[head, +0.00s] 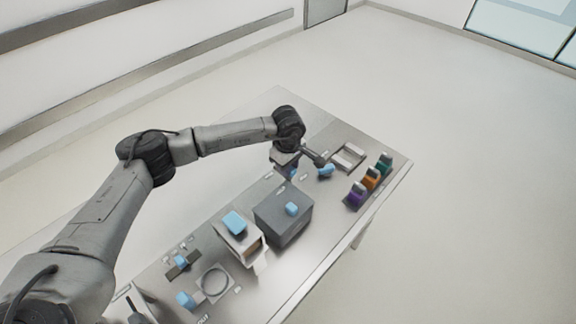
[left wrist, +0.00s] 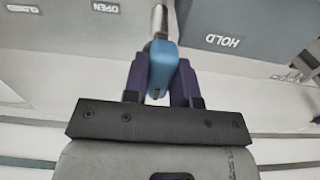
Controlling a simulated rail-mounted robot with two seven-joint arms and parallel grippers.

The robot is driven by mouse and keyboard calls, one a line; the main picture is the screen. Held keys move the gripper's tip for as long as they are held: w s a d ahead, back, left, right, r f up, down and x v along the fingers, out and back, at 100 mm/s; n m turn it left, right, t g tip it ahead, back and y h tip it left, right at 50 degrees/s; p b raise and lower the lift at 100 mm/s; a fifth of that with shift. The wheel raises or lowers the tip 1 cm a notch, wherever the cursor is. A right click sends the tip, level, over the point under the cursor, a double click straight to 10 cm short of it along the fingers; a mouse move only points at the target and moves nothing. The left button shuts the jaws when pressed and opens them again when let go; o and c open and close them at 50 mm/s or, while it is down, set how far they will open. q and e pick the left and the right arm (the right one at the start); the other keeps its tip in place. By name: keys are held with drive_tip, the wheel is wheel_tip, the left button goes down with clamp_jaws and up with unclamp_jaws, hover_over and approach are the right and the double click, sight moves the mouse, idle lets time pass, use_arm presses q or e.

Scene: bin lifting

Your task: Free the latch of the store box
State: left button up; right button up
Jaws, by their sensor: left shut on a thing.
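My left gripper (head: 291,172) is over the far part of the steel table, pointing down. In the left wrist view its two dark purple fingers (left wrist: 163,82) are shut on a blue handle (left wrist: 160,62) at the end of a metal rod (left wrist: 159,20). Panels marked OPEN, CLOSED and HOLD lie beyond the fingers. A dark grey box (head: 275,223) with a blue knob (head: 292,208) on top stands nearer in the head view, apart from the gripper. I cannot tell which thing is the store box, or whether the held handle is its latch. My right gripper is not in view.
A white box (head: 227,240) with a blue top stands left of the grey box. Purple, orange and green holders (head: 373,178) stand by the right edge. A ring (head: 214,283) lies at the near end.

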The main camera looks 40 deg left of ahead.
use_arm(q)
drive_tip(key=o, duration=0.7)
drive_tip(key=shift+d+r, duration=0.1)
drive_tip(key=shift+o, duration=1.1)
wheel_tip(320, 180, up, 14)
